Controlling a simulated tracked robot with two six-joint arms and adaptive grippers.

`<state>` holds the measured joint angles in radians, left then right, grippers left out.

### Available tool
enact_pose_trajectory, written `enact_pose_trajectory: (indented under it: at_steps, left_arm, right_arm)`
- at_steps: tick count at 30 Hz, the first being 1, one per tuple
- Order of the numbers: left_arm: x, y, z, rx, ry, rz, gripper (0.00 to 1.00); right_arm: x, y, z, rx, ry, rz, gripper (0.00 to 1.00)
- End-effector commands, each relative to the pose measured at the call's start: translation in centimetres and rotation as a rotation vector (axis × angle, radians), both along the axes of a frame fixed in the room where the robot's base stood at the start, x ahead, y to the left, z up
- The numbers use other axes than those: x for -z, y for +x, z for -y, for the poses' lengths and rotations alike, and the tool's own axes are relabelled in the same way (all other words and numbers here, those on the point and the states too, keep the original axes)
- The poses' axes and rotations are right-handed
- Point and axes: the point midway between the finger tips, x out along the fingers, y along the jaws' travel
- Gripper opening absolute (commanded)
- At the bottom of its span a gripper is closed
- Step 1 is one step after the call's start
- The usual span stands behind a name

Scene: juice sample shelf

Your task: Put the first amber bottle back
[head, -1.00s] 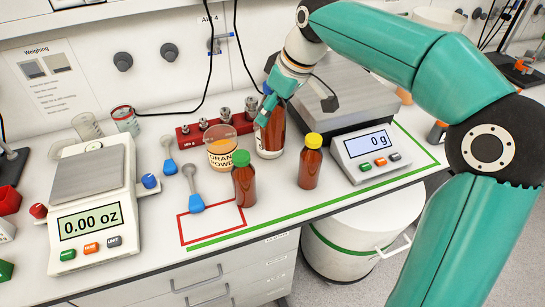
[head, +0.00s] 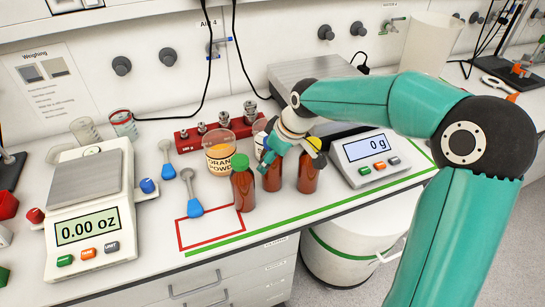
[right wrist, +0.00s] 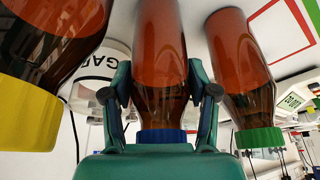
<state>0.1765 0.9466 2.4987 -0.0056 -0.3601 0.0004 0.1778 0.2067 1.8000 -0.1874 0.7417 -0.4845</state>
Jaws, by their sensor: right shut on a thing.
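My right gripper (head: 270,158) is shut on an amber bottle with a blue cap (head: 271,177). In the right wrist view its fingers (right wrist: 160,100) close around the shoulder of this bottle (right wrist: 160,45), just by the blue cap. The bottle is upright between the green-capped amber bottle (head: 243,188) on the left and the yellow-capped amber bottle (head: 308,174) on the right. I cannot tell whether its base touches the bench. Both neighbours also show in the right wrist view, green-capped (right wrist: 238,65) and yellow-capped (right wrist: 50,45). My left gripper is out of view.
A beaker of orange powder (head: 220,157) and a white lettered jar (right wrist: 97,68) stand close behind. A red weight block (head: 188,141) is farther back. Scales stand left (head: 86,225) and right (head: 372,155). The red-outlined area (head: 212,241) holds part of a blue-ended scoop (head: 194,207).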

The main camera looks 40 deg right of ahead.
Motion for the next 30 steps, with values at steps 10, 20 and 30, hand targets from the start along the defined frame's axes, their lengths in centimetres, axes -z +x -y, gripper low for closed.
enact_pose_trajectory:
  at_steps: [10,20,30]
  left_arm:
    - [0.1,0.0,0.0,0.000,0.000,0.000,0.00]
    - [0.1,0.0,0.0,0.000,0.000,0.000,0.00]
    - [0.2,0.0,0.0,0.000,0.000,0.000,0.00]
  right_arm:
    - [0.1,0.0,0.0,0.000,0.000,0.000,0.79]
    - [0.1,0.0,-0.1,-0.001,0.001,0.000,0.84]
    - [-3.0,-1.0,0.4,0.001,0.000,0.004,0.84]
